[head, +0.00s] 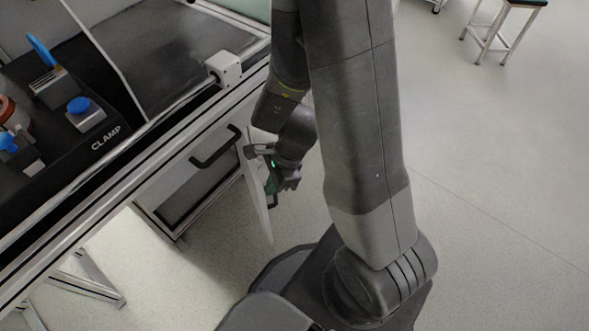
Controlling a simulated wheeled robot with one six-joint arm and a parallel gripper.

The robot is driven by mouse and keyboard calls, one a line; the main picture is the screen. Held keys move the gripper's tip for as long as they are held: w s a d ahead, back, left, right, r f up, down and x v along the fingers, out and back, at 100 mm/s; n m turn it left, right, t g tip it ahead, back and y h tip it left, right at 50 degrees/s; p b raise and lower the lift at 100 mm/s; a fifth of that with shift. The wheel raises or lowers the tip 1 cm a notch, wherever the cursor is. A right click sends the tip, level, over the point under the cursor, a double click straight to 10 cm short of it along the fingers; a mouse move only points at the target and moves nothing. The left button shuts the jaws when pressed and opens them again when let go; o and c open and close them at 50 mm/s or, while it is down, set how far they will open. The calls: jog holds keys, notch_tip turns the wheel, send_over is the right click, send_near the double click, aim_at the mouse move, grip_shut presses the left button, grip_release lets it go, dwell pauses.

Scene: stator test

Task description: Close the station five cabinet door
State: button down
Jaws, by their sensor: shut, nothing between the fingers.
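The cabinet door (257,195) is a light panel standing open below the workbench, seen nearly edge-on and swung out from the cabinet. The cabinet (160,222) has a dark interior that shows to the left of the door. A dark handle (272,200) shows on the door's right side, partly hidden by my gripper. My gripper (286,184) is shut and empty, at the outer right side of the door, close to its handle. I cannot tell whether it touches the door. A drawer with a black handle (216,147) sits above the opening and looks shut.
The workbench (150,150) has a metal edge rail and a clamp unit (85,113) marked CLAMP with blue knobs. A white block (224,68) sits on the rail. The floor (490,180) at right is clear, with a stool (497,25) far back.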

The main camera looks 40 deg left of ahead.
jog(key=s+a+m+p, duration=0.1)
jog(key=s+a, duration=0.2)
jog(key=s, duration=0.2)
jog(key=shift+m, duration=0.3)
jog(key=shift+s+a, duration=0.1)
